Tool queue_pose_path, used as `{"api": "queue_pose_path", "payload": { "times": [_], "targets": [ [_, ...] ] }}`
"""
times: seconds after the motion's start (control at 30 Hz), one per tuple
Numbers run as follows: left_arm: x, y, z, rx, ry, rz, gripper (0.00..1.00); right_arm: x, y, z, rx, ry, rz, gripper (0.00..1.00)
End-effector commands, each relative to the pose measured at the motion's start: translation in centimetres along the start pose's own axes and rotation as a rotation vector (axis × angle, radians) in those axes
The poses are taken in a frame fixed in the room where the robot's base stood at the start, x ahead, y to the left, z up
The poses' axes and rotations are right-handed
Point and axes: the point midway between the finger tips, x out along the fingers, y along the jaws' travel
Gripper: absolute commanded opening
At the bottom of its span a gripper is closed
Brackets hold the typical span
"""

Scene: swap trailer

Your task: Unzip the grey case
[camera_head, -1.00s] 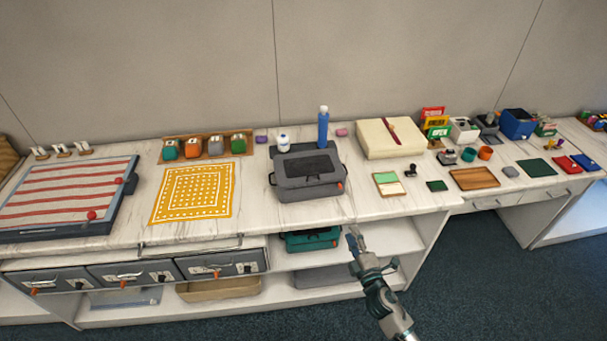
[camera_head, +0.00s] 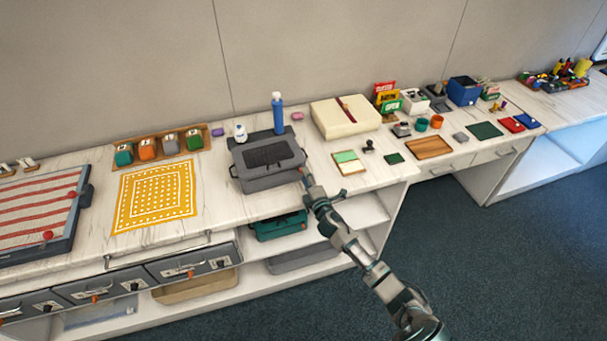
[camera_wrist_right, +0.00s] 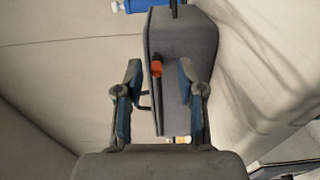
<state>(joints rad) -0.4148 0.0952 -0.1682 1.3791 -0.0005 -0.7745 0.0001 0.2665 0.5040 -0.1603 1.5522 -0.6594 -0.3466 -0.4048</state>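The grey case (camera_head: 262,172) lies closed on the white counter, with a dark panel on its top. In the right wrist view the case (camera_wrist_right: 190,45) shows end-on, with an orange zipper pull (camera_wrist_right: 156,68) on its seam. My right gripper (camera_head: 308,184) is at the right end of the case. In the right wrist view the gripper (camera_wrist_right: 160,72) is open, and the pull appears between its two fingertips. I cannot tell whether a finger touches the pull or the case. My left gripper is not in view.
A blue bottle (camera_head: 277,114) and a small white bottle (camera_head: 240,133) stand behind the case. A cream box (camera_head: 345,117) and a green-and-white pad (camera_head: 348,163) lie to its right. A yellow mat (camera_head: 155,196) lies to the left. A teal case (camera_head: 280,226) sits on the shelf below.

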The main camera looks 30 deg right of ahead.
Motion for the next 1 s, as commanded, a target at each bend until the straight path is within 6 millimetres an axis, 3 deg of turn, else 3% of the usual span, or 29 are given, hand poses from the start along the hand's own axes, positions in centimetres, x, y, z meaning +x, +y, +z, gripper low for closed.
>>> {"api": "queue_pose_path", "payload": {
  "times": [0.2, 0.5, 0.67, 1.0],
  "targets": [
    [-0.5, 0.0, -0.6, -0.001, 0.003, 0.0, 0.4, 2.0, 0.0, -0.3, -0.001, 0.002, 0.0, 0.39],
    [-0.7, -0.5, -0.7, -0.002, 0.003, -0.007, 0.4, 2.3, 0.0, -0.1, 0.001, 0.002, 0.0, 0.39],
    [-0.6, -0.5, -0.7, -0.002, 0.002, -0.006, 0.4, 2.3, 0.0, -0.1, 0.001, 0.002, 0.0, 0.01],
    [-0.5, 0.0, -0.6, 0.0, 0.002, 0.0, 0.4, 2.3, -0.2, -0.3, 0.002, 0.0, -0.003, 0.0]
  ]
}}
